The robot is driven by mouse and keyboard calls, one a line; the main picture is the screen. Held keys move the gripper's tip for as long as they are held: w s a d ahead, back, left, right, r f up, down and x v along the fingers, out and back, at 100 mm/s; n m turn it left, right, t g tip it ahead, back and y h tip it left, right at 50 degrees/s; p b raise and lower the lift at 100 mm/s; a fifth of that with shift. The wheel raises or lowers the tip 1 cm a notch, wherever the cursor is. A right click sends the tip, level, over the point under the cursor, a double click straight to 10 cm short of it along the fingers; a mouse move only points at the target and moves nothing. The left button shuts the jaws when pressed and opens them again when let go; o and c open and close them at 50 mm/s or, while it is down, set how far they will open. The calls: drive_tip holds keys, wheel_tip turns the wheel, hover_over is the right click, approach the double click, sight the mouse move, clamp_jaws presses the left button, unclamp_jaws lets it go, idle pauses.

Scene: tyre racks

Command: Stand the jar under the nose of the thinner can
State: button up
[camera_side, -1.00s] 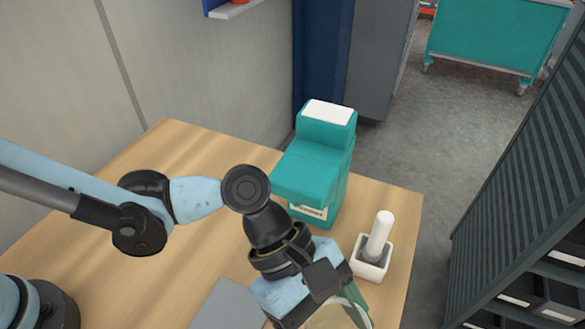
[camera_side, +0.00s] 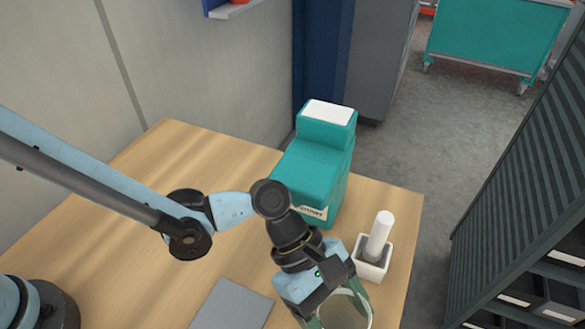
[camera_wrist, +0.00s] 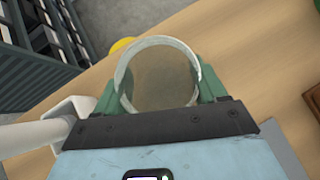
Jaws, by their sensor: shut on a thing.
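The jar is a clear, round, open-topped glass (camera_side: 346,309), cut off by the bottom edge of the side view. In the wrist view I look into its mouth (camera_wrist: 160,78). My gripper (camera_side: 338,303) is shut on the jar, with a green finger on each side of it; the fingers also show in the wrist view (camera_wrist: 160,88). The teal can (camera_side: 318,160) with a white top and a jutting front part, apparently the thinner can, stands upright at the back of the table. The jar is in front of it and apart from it. The jar's base is hidden.
A white square holder (camera_side: 371,268) with a white rod (camera_side: 380,236) stands just right of my gripper, near the table's right edge. A grey flat plate (camera_side: 232,305) lies to the left. The wooden table (camera_side: 150,230) is clear at left. A dark rack (camera_side: 530,180) stands at right.

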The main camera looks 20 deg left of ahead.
drive_tip(key=shift+f, duration=0.2)
drive_tip(key=o, duration=1.3)
drive_tip(key=v, duration=0.5)
drive_tip(key=shift+a+r, duration=0.2)
drive_tip(key=shift+r, duration=0.05)
drive_tip(key=shift+d+r, duration=0.15)
drive_tip(key=shift+r, duration=3.15)
